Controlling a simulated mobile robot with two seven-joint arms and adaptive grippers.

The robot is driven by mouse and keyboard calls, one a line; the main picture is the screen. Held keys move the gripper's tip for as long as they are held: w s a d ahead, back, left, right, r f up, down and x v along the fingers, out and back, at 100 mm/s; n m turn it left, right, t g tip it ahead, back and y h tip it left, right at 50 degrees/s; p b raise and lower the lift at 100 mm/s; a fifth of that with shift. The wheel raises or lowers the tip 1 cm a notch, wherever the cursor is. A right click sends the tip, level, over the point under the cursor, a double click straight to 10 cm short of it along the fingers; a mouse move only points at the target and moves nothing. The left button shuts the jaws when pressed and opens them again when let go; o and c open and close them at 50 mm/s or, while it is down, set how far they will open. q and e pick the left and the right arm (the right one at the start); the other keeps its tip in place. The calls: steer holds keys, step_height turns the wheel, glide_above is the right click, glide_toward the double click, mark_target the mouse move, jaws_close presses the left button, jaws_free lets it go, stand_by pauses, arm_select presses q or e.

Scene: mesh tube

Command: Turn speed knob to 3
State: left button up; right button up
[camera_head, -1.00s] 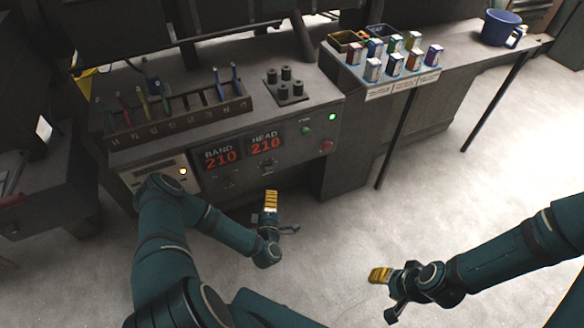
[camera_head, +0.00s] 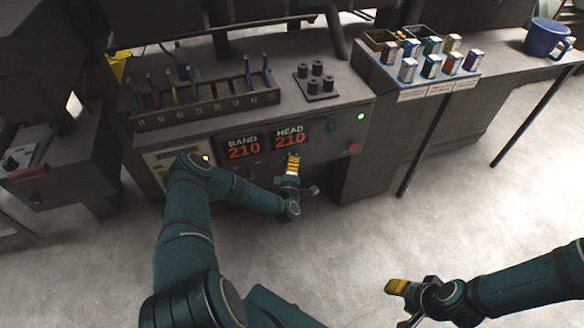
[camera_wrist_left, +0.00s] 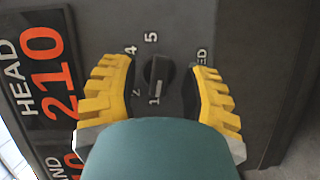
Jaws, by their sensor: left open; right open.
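The dark speed knob (camera_wrist_left: 159,72) is on the grey machine panel in the left wrist view. White numbers 1, 2, 4 and 5 show around it; 3 cannot be made out, and the SPEED label is partly covered. My left gripper (camera_head: 293,163) is open at the panel, just below the HEAD 210 display, and hides the knob in the head view. In the left wrist view its yellow fingers (camera_wrist_left: 160,88) stand on either side of the knob, with gaps. My right gripper (camera_head: 397,287) is over the floor at the lower right, away from the machine, open.
BAND and HEAD displays (camera_head: 267,142) both read 210. A green light (camera_head: 361,116) and a red button (camera_head: 353,147) are right of them. A tool rack (camera_head: 210,108) and a block with black posts (camera_head: 316,80) stand on top. The floor in front is clear.

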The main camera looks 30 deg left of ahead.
arm_select(q)
steer(key=shift+w+a, duration=0.1)
steer(key=shift+w, duration=0.15)
steer(key=shift+r, duration=0.1)
jaws_close()
steer(key=shift+r, duration=0.1)
